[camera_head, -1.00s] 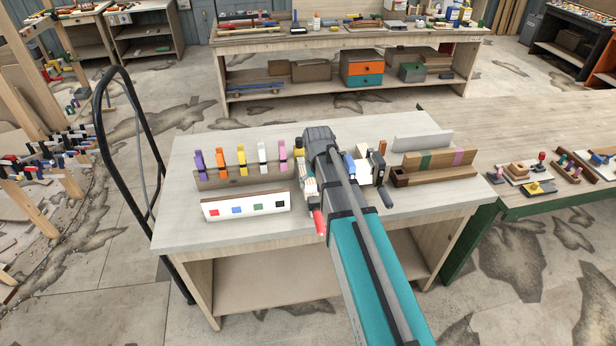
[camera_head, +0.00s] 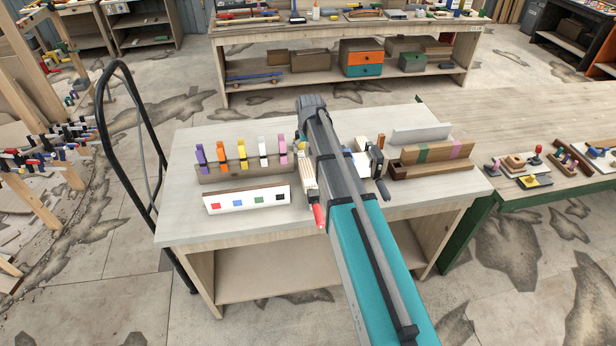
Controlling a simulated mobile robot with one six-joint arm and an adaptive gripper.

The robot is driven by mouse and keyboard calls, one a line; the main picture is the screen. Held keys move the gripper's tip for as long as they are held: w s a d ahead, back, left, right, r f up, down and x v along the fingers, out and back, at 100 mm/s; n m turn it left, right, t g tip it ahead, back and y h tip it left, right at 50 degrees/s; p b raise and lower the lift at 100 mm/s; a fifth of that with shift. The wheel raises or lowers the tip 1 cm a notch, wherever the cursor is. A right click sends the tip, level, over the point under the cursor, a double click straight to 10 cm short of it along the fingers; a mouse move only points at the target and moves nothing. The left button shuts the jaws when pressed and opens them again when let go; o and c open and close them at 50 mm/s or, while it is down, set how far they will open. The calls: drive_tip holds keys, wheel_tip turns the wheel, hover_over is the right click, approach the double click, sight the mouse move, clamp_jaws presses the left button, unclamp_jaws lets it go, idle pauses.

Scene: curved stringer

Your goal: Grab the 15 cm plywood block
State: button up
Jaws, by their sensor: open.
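My arm reaches up across the middle of the workbench, its dark grey joint (camera_head: 312,103) over the bench's far part. My gripper's fingers are hidden behind the arm. I cannot tell which piece is the 15 cm plywood block. On the right of the bench, a brown wooden block with a green and a pink band (camera_head: 432,151) stands behind a long, darker wooden piece (camera_head: 432,170). A pale grey-white board (camera_head: 421,134) stands behind them.
The workbench (camera_head: 200,228) holds a rack with several coloured clamps (camera_head: 240,172) and a white board with coloured squares (camera_head: 247,200) at left. Clamps or tools (camera_head: 376,160) stand right of the arm. A green-framed table (camera_head: 520,200) adjoins at right. The bench's far left is clear.

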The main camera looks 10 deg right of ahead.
sight(307, 172)
drive_tip(key=shift+w+f+b, duration=0.2)
drive_tip(key=shift+f+b, duration=1.1)
drive_tip(key=shift+f, duration=0.05)
drive_tip(key=shift+w+f+b, duration=0.2)
drive_tip(key=shift+f+b, duration=1.1)
drive_tip(key=shift+f, duration=0.05)
drive_tip(key=shift+w+f+b, duration=0.2)
drive_tip(key=shift+f+b, duration=1.1)
drive_tip(key=shift+f, duration=0.05)
drive_tip(key=shift+f, duration=0.1)
drive_tip(key=shift+w+f+b, duration=0.15)
drive_tip(key=shift+f+b, duration=1.1)
drive_tip(key=shift+b, duration=0.05)
drive_tip(key=shift+w+f+b, duration=0.15)
drive_tip(key=shift+f+b, duration=1.1)
drive_tip(key=c, duration=1.2)
drive_tip(key=shift+r, duration=0.2)
